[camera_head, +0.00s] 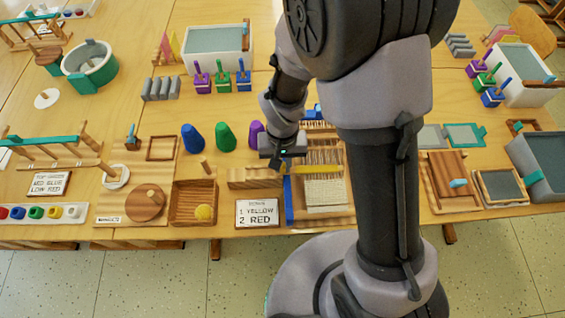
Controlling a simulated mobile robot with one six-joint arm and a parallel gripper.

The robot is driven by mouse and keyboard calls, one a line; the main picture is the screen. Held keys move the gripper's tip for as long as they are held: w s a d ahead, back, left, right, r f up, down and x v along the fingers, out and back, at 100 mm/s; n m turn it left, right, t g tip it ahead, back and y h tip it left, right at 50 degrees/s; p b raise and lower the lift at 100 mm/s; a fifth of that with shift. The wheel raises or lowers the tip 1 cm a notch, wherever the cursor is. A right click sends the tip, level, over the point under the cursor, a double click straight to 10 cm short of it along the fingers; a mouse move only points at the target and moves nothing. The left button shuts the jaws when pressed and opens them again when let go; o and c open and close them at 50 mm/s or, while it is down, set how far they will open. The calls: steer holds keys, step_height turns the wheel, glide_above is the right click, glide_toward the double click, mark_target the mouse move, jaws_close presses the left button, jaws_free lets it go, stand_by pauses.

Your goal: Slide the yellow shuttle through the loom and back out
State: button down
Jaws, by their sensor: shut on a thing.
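The loom (333,221) is a wooden frame with pale upright threads and woven cloth at its front. A blue bar (289,203) runs along its left side. The yellow shuttle (318,170) is a thin bar lying crosswise at the loom's middle, over or among the threads; I cannot tell which. My gripper (283,166) is at the left edge of the loom, shut on the left end of the yellow shuttle. My arm hides part of the loom's right side and back, so the shuttle's right end is unclear.
A sign (257,212) reads "1 YELLOW 2 RED", left of the loom. Blue (193,138), green (225,136) and purple (255,134) cones stand farther back.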

stand_by(0.6)
steer(key=a, duration=1.4)
steer(key=shift+w+r, duration=0.1)
steer(key=shift+w, duration=0.25)
steer(key=shift+a, duration=0.1)
steer(key=c, duration=1.4)
jaws_free()
steer(key=shift+a, duration=0.15)
step_height(320, 180, up, 17)
steer(key=p, duration=0.6)
steer(key=shift+r, duration=0.15)
